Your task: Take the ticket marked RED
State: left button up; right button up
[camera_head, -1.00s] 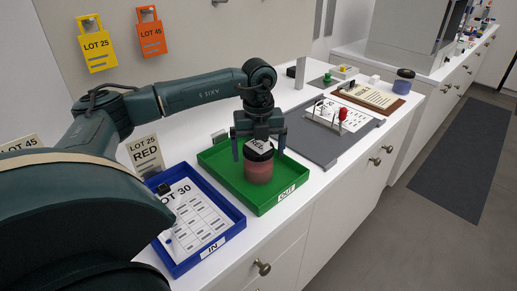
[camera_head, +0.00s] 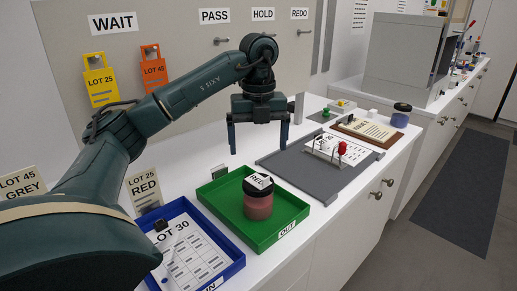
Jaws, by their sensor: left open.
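The ticket marked RED (camera_head: 145,188) is a cream card reading LOT 25 RED. It stands upright at the left of the counter, behind the blue tray. My left gripper (camera_head: 258,148) is open and empty, raised above the counter behind the green tray, to the right of the ticket and apart from it. My right gripper is not in view.
A jar (camera_head: 258,203) with a dark lid and pinkish contents stands in the green tray (camera_head: 290,222). The blue tray (camera_head: 235,258) holds a LOT 30 sheet. A LOT 45 GREY card (camera_head: 22,183) stands far left. A grey mat (camera_head: 275,165) lies right.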

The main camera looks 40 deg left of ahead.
aim_at(143, 186)
jog(key=k+l, duration=0.75)
jog(key=l, duration=0.2)
